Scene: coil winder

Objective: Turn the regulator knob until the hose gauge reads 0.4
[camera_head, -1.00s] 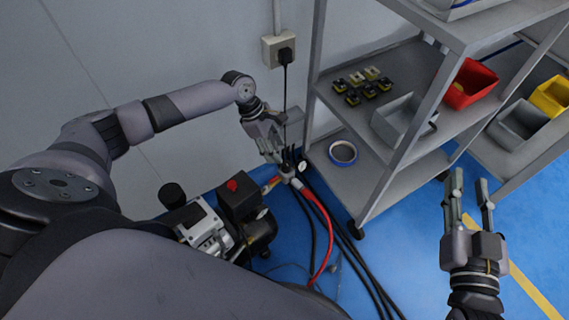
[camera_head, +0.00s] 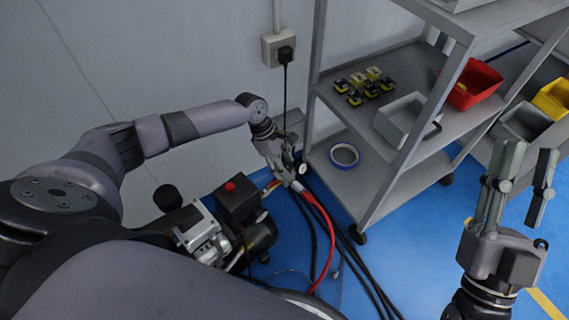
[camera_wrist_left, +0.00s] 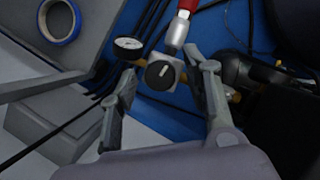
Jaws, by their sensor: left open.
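The regulator knob (camera_wrist_left: 160,75) is a round dark knob with a light mark, on a metal body in the left wrist view. The hose gauge (camera_wrist_left: 128,44) is a small white dial beside it; it also shows in the head view (camera_head: 303,169). Its reading is too small to tell. My left gripper (camera_wrist_left: 165,82) is open, with one finger on each side of the knob; I cannot tell whether they touch it. In the head view my left gripper (camera_head: 287,168) is at the regulator. My right gripper (camera_head: 521,170) is open and empty, away at the right.
A red hose (camera_head: 329,235) and black cables run over the blue floor. A compressor (camera_head: 232,220) stands left of the regulator. A grey shelf rack (camera_head: 385,195) with bins and a blue tape roll (camera_head: 344,155) stands close on the right. The wall is behind.

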